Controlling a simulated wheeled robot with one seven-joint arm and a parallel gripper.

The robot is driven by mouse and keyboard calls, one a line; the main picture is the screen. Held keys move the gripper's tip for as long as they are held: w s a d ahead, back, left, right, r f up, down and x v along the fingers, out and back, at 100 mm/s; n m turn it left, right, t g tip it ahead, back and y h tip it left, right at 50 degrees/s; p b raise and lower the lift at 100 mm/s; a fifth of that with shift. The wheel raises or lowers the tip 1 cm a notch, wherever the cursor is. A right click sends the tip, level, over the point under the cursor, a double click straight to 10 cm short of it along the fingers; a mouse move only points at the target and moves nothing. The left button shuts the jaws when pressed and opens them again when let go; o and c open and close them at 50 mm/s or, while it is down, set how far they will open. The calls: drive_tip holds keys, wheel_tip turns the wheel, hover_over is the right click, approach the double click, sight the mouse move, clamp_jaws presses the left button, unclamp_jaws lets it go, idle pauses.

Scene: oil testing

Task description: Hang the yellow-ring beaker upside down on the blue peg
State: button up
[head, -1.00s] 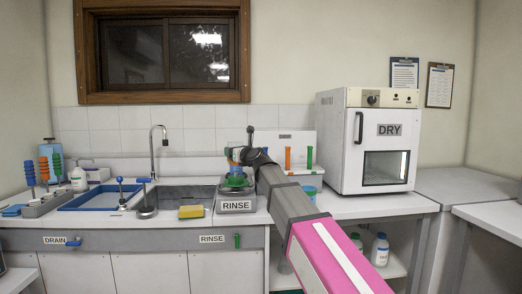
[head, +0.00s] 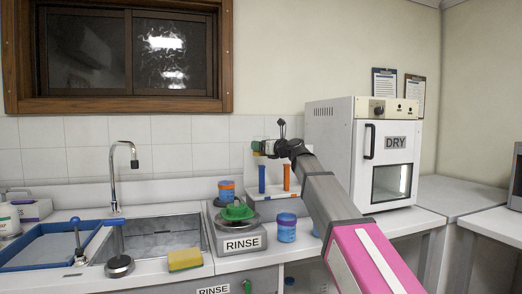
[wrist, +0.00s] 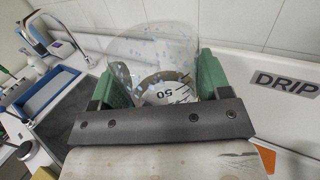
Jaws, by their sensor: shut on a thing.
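My gripper (head: 264,148) is raised over the drip rack at the back of the counter. In the wrist view its green fingers (wrist: 164,78) are shut on a clear beaker (wrist: 150,52) with printed marks and a "50". The beaker is tiny in the head view, with a yellow patch (head: 256,153) at the gripper that may be its ring. The blue peg (head: 262,180) stands upright on the rack just below the gripper, apart from it. I cannot tell from these views which way the beaker's mouth faces.
An orange peg (head: 287,177) stands right of the blue one. The rack's white panel shows DRIP (wrist: 286,83). The RINSE unit (head: 240,240), a blue cup (head: 287,227) and a yellow sponge (head: 184,260) stand in front. The DRY oven (head: 365,155) is at the right.

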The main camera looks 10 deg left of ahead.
sight(264, 174)
drive_tip(key=shift+d+f, duration=0.1)
drive_tip(key=shift+f, duration=5.6)
drive_tip(key=shift+f, duration=0.45)
drive_tip(key=o, duration=1)
